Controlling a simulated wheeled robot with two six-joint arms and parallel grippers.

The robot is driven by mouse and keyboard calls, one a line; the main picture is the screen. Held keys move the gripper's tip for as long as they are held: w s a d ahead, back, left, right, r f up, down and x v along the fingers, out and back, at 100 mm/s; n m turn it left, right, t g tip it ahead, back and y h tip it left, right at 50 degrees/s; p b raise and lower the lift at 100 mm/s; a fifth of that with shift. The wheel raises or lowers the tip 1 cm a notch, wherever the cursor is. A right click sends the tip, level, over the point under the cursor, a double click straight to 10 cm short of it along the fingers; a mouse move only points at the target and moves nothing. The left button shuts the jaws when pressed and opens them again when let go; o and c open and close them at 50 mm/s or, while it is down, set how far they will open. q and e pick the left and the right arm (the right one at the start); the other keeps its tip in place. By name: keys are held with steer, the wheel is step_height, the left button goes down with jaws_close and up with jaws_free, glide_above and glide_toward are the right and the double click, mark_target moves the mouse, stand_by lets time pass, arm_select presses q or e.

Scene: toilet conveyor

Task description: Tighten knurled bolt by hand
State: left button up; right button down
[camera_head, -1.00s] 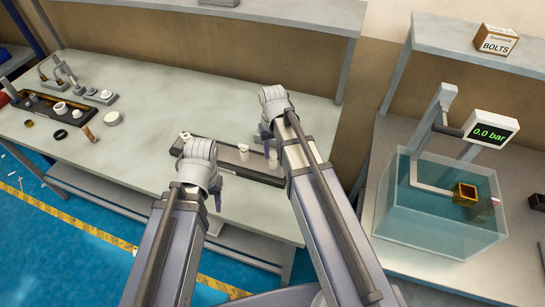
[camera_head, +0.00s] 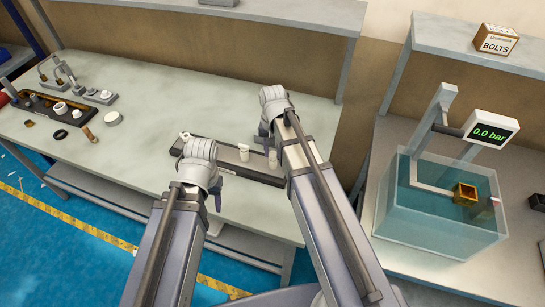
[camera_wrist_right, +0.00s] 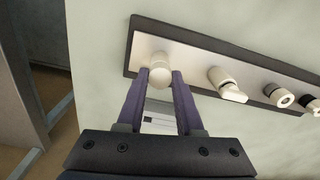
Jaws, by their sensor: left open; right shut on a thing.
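In the right wrist view, my right gripper (camera_wrist_right: 160,76) is shut on a white round-headed piece, likely the knurled bolt (camera_wrist_right: 160,62), at the left end of a dark-rimmed tray (camera_wrist_right: 140,66). It looks upright; any knurling is too small to tell. In the head view, the tray (camera_head: 262,177) lies on the bench below my two arms. My right gripper (camera_head: 265,131) is at the tray's right part, mostly hidden behind its wrist.
Other white fittings (camera_wrist_right: 226,82) stand on the tray. Fixtures and loose parts (camera_head: 62,106) are at the bench's far left. A water tank (camera_head: 440,215) with a 0.0 bar display (camera_head: 491,132) stands at right.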

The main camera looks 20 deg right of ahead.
steer(key=m, duration=0.5)
stand_by(0.3)
steer(key=shift+m, duration=1)
steer(key=m, duration=0.3)
steer(key=shift+m, duration=0.8)
steer(key=m, duration=0.3)
